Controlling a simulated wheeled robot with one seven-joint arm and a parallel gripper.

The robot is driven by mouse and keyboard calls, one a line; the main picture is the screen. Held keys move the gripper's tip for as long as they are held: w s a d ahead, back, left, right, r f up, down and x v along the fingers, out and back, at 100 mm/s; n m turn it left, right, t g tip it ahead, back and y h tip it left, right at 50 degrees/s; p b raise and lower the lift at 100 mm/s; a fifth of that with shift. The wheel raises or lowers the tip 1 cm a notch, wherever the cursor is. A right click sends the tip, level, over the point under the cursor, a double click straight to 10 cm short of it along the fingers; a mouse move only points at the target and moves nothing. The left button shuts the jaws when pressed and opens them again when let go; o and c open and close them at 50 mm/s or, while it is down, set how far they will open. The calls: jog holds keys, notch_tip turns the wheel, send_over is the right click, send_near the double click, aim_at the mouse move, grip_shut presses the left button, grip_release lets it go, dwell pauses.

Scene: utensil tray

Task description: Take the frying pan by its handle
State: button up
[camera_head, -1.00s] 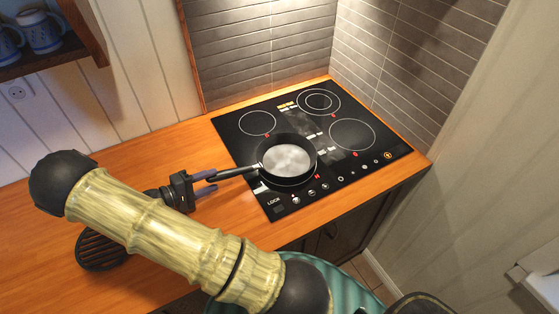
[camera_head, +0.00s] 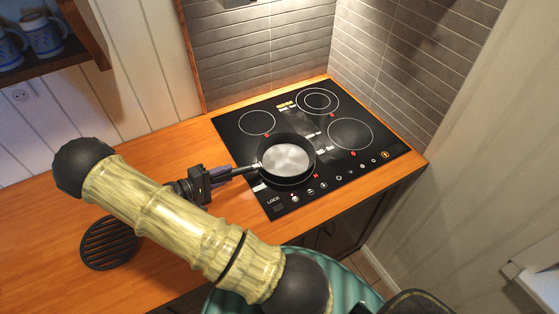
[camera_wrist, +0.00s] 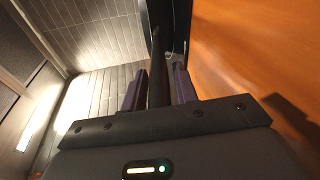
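The dark frying pan (camera_head: 287,158), with a pale inner base, sits on the black cooktop in the head view. Its handle (camera_head: 245,169) points left towards my gripper (camera_head: 222,174). In the wrist view the handle (camera_wrist: 159,62) runs between the two purple-grey fingers of my gripper (camera_wrist: 160,85), one on each side. The fingers look open, with narrow gaps beside the handle. The near end of the handle is hidden by my gripper. Part of the pan's dark side shows at the top of the wrist view.
The cooktop (camera_head: 262,193) lies on the wooden counter (camera_head: 150,148) against tiled walls. A round black trivet (camera_head: 108,243) lies on the counter at the left. Blue mugs (camera_head: 42,36) stand on a shelf at upper left. A pale wall stands at the right.

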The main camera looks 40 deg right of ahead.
grip_shut()
jog(key=shift+r, duration=0.1)
notch_tip(320, 180, up, 10)
jog(key=shift+d+f+b, duration=0.1)
jog(key=shift+b, duration=1)
jog(key=shift+w, duration=0.1)
